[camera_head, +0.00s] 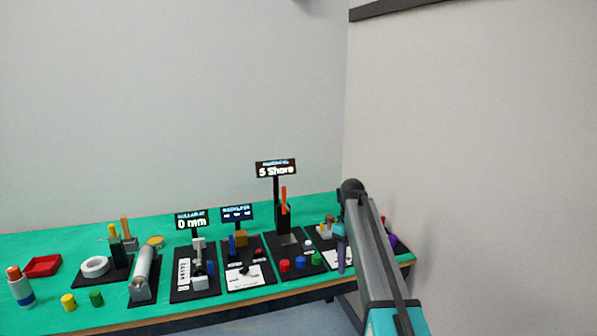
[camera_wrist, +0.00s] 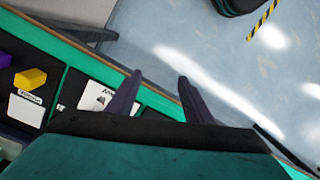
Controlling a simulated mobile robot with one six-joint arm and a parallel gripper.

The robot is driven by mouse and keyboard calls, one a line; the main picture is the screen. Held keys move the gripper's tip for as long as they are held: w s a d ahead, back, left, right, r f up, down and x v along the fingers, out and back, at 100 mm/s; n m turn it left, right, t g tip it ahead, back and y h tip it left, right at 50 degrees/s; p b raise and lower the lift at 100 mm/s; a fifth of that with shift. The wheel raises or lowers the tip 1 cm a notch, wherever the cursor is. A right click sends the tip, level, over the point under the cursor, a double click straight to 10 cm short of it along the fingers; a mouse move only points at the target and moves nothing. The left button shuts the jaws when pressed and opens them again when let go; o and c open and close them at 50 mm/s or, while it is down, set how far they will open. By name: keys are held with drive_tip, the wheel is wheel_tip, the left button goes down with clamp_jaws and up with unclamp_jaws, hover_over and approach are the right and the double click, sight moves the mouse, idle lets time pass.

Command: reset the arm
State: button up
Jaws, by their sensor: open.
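My gripper (camera_wrist: 154,92) shows in the wrist view with its two dark fingers spread apart and nothing between them. It hangs above the front edge of the green table, with the floor beyond. In the head view my arm reaches up from the bottom right, and the gripper's dark fingers (camera_head: 341,258) point down near the right end of the table (camera_head: 178,234). The arm hides part of the table's right end.
Black station boards with small displays (camera_head: 275,169) line the table. A red tray (camera_head: 42,265), white tape roll (camera_head: 95,267) and grey cylinder (camera_head: 143,268) are at left. A yellow block (camera_wrist: 30,79) lies near the gripper. A wall (camera_head: 480,150) stands close on the right.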

drive_tip(key=s+f+g, duration=0.1)
drive_tip(key=s+f, duration=0.7)
drive_tip(key=f, duration=0.3)
drive_tip(key=s+f+m+g, duration=0.1)
drive_tip(key=s+f+g, duration=0.1)
drive_tip(key=s+f, duration=0.7)
drive_tip(key=s+f+g, duration=0.1)
drive_tip(key=s+f, duration=0.5)
drive_tip(key=f, duration=0.7)
drive_tip(key=s+f+m, duration=0.2)
drive_tip(key=s+f, duration=0.2)
drive_tip(key=s, duration=0.6)
drive_tip(key=s+f+m, duration=0.3)
drive_tip(key=s+f, duration=0.2)
drive_tip(key=s, duration=0.6)
drive_tip(key=s+f+m, duration=0.2)
drive_tip(key=s+f, duration=0.3)
drive_tip(key=s, duration=0.5)
drive_tip(key=shift+s+d+m, duration=0.2)
drive_tip(key=shift+s+m, duration=0.05)
drive_tip(key=shift+m, duration=0.05)
